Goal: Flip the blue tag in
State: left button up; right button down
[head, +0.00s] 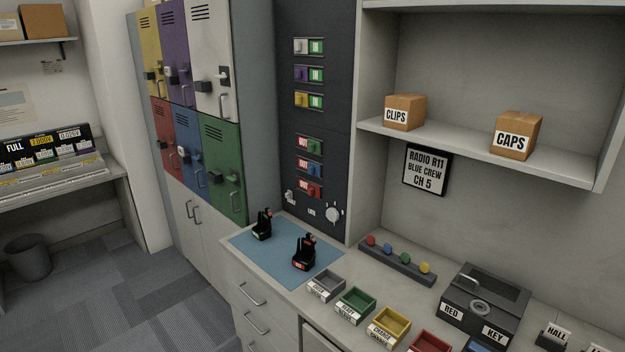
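The blue tag (311,167) is on the dark wall panel (340,130), in the lower group of tags. Its red half, which appears to read OUT, shows at the left and its blue half at the right. The green tag (310,146) above it and the red tag (310,188) below it show the same red left half. Higher up, the white (308,47), purple (308,74) and yellow (308,100) tags show a green half at the right. Neither of my grippers is in view.
A counter runs below the panel, with two black radios (262,225) (304,253) on a blue mat (268,258). Small coloured trays (355,305) and a dark key box (483,300) stand to the right. Lockers (213,60) stand left of the panel. A knob (333,214) sits low on it.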

aim_at(314, 169)
jog(key=i+j, duration=0.75)
jog(key=i+j+u, duration=0.15)
jog(key=i+j, duration=0.55)
jog(key=i, duration=0.2)
